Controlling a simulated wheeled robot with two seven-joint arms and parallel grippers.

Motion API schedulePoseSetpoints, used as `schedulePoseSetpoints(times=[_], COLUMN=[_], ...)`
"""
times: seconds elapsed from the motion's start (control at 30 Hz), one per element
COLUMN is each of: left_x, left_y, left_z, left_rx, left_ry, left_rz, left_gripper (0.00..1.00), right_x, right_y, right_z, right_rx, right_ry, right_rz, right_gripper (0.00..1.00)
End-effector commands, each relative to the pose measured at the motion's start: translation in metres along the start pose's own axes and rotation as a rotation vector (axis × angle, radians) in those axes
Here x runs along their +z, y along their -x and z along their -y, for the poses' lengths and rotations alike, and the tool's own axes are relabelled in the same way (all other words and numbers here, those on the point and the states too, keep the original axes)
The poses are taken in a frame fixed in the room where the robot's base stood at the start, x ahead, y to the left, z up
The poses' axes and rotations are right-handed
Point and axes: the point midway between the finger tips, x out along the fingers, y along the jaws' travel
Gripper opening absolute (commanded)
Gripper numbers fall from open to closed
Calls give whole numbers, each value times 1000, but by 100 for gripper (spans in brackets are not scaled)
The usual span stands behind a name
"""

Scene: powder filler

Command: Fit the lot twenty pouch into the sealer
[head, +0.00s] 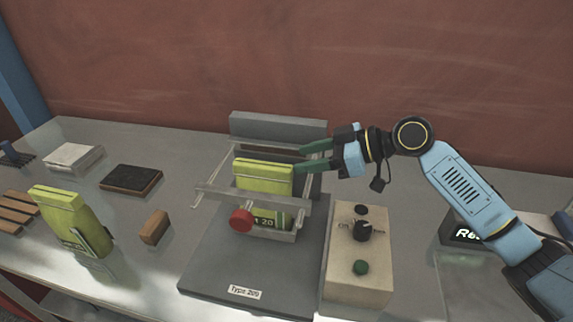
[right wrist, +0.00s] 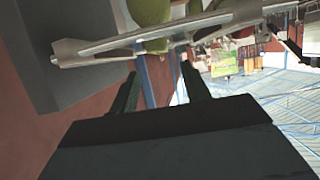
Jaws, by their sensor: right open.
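A yellow-green pouch (head: 264,178) stands upright in the sealer (head: 278,127), behind the sealer's front bar. Part of its label, reading "20", shows below the bar. A second yellow-green pouch (head: 66,215) stands at the left of the table. My right gripper (head: 303,159) is open at the right side of the sealer, with its green fingers just beside the upper right of the pouch. In the right wrist view the fingers (right wrist: 158,85) are apart with nothing between them, and a metal bar of the sealer (right wrist: 150,36) crosses beyond them. My left gripper is not in view.
The sealer has a red knob (head: 241,220) and a base labelled "Type 200". A beige control box (head: 357,262) with a dial and green button stands to its right. A brown block (head: 154,227), a dark pad (head: 131,179) and a white stack (head: 74,157) lie to the left.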

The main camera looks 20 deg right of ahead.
Motion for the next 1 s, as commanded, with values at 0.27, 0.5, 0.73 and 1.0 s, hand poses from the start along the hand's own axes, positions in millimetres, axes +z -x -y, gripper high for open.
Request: schedulePoseSetpoints(times=[0.27, 0.5, 0.73, 1.0], left_x=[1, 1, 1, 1], left_y=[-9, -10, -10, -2], left_z=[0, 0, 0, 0], left_rx=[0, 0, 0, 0], left_ry=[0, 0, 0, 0], left_rz=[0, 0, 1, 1], left_gripper=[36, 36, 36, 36], right_x=[1, 0, 0, -7], right_y=[41, 47, 47, 50], right_z=[0, 0, 0, 0], right_rx=[0, -1, 0, 0], right_ry=[-1, 0, 0, 0], right_rz=[1, -1, -1, -1], right_gripper=[47, 47, 47, 47])
